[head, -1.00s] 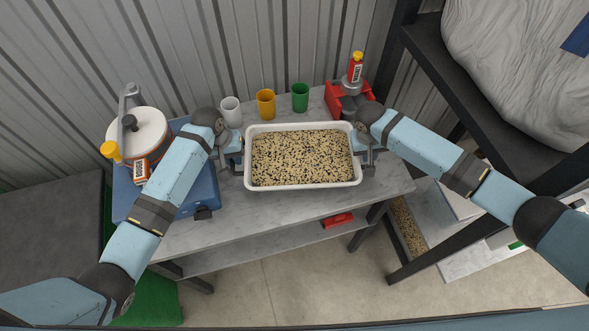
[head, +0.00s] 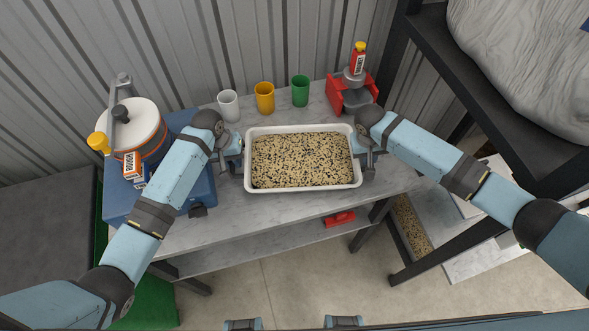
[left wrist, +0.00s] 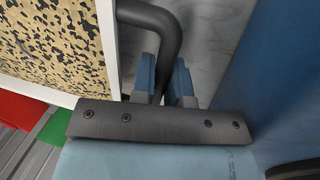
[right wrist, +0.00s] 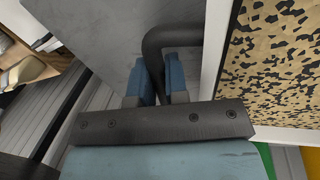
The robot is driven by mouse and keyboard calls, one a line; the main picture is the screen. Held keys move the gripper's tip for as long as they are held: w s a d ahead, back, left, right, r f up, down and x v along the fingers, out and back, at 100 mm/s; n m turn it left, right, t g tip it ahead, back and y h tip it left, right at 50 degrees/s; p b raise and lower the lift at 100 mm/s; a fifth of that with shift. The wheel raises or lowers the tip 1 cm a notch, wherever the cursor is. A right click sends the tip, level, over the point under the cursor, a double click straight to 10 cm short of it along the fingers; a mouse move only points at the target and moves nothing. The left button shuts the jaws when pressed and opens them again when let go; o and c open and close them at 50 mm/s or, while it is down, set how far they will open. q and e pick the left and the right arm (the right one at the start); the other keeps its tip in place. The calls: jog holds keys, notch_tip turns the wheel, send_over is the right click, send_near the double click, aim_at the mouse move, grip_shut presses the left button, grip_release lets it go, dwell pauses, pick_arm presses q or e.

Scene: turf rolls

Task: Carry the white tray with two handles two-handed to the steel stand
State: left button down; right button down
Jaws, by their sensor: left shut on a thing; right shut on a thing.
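The white tray (head: 303,187) is full of pale, dark-flecked grains and sits level in the middle of the head view, over the marble-topped table. My left gripper (head: 235,152) is shut on the tray's left handle; the dark bent handle (left wrist: 158,22) passes between its fingers in the left wrist view. My right gripper (head: 366,149) is shut on the right handle (right wrist: 160,42). The gap between tray and table cannot be judged. I cannot pick out a steel stand for certain.
On the table (head: 245,224) stand white (head: 229,106), yellow (head: 264,99) and green (head: 300,91) cups. A red device (head: 352,94) stands back right, a blue case (head: 193,198) with a pot (head: 131,125) left. A dark rack (head: 483,120) rises at right.

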pick_arm(q)
jog(key=shift+f, duration=0.45)
pick_arm(e)
jog(key=shift+f, duration=0.4)
pick_arm(q)
jog(key=c, duration=1.1)
grip_release()
jog(key=shift+r, duration=0.25)
pick_arm(e)
jog(key=c, duration=1.1)
grip_release()
jog(key=shift+r, duration=0.2)
jog(key=shift+r, duration=0.2)
pick_arm(q)
jog(key=r, duration=0.4)
jog(key=a+r, duration=0.1)
jog(key=r, duration=0.2)
jog(key=a+r, duration=0.1)
jog(key=r, duration=0.3)
jog(key=shift+a+r, duration=0.2)
jog(key=shift+r, duration=0.15)
pick_arm(e)
jog(key=r, duration=0.3)
jog(key=a+r, duration=0.1)
jog(key=r, duration=0.3)
jog(key=a+r, duration=0.1)
jog(key=r, duration=0.3)
jog(key=shift+a+r, duration=0.15)
jog(key=shift+r, duration=0.05)
